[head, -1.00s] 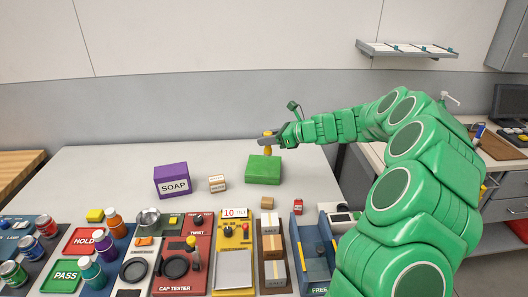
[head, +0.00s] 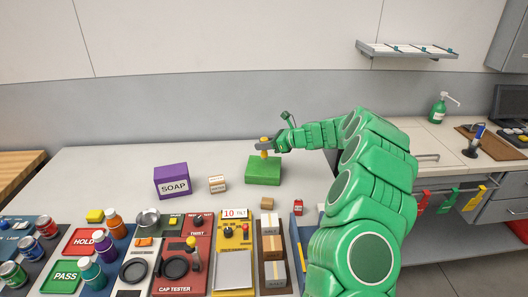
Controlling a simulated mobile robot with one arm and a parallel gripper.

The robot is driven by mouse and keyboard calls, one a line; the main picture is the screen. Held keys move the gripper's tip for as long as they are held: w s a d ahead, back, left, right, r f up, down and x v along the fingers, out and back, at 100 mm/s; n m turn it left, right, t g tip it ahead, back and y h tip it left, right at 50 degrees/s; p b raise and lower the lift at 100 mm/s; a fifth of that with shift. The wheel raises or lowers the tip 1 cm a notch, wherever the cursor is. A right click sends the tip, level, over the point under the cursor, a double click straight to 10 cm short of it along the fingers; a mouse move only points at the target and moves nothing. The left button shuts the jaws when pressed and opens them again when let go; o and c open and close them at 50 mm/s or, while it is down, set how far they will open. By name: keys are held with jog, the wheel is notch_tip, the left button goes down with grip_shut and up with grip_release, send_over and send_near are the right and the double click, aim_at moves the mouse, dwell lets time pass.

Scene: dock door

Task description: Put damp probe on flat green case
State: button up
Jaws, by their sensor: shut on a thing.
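The flat green case (head: 263,172) lies on the light table, right of the middle. My gripper (head: 265,146) is just above the case's back part and is shut on a small yellow thing, which I take to be the damp probe (head: 264,153). The probe hangs upright below the jaws, its lower end at the case's top. I cannot tell whether it touches the case. Its upper part is hidden by the jaws.
A purple soap box (head: 172,181) and a small white-and-brown box (head: 217,184) stand left of the case. A small brown box (head: 267,203) and a red item (head: 298,207) lie in front. Test panels and bottles fill the table's front. The back of the table is clear.

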jog(key=shift+w+a+f, duration=0.1)
jog(key=shift+w+f, duration=0.2)
jog(key=shift+f, duration=1.55)
jog(key=shift+f, duration=0.1)
jog(key=o, duration=1)
jog(key=shift+o, duration=0.2)
jog(key=v, duration=1.2)
